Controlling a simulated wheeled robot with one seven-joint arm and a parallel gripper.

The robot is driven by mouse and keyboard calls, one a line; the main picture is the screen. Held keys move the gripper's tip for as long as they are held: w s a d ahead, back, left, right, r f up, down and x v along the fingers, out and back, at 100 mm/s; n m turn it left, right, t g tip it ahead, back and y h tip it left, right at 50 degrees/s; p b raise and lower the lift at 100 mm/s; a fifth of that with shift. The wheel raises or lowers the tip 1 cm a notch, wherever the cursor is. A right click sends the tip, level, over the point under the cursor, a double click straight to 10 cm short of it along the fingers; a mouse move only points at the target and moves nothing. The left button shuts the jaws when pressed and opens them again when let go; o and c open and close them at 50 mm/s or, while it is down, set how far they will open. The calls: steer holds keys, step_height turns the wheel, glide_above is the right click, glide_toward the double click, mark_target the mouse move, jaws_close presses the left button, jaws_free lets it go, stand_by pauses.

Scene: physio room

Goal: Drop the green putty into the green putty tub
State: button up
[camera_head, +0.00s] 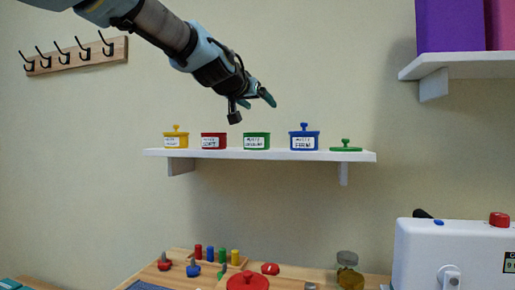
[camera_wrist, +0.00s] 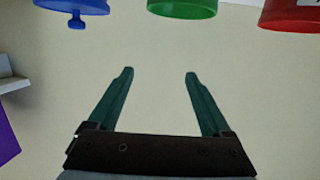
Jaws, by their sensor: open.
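The green putty tub (camera_head: 257,141) stands upright on the white wall shelf, between the red and blue tubs, with no lid on it. It also shows at the top of the wrist view (camera_wrist: 183,7), upside down there. A green lid (camera_head: 345,148) lies on the shelf's right end. My gripper (camera_head: 257,101) is in the air above the shelf, over the green tub in the picture. In the wrist view its fingers (camera_wrist: 159,73) are spread apart with nothing between them. I cannot make out the green putty; the inside of the tub is hidden.
The shelf (camera_head: 225,154) also holds a lidded yellow tub (camera_head: 176,139), a lidless red tub (camera_head: 213,141) and a lidded blue tub (camera_head: 304,140). Below, a wooden table (camera_head: 180,282) carries pegs, a red lid (camera_head: 248,281) and a jar (camera_head: 348,275). Another shelf (camera_head: 455,65) is at right.

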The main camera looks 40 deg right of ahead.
steer(key=b+v, duration=0.3)
steer(key=v, duration=0.4)
steer(key=shift+b, duration=0.4)
steer(key=shift+a, duration=0.15)
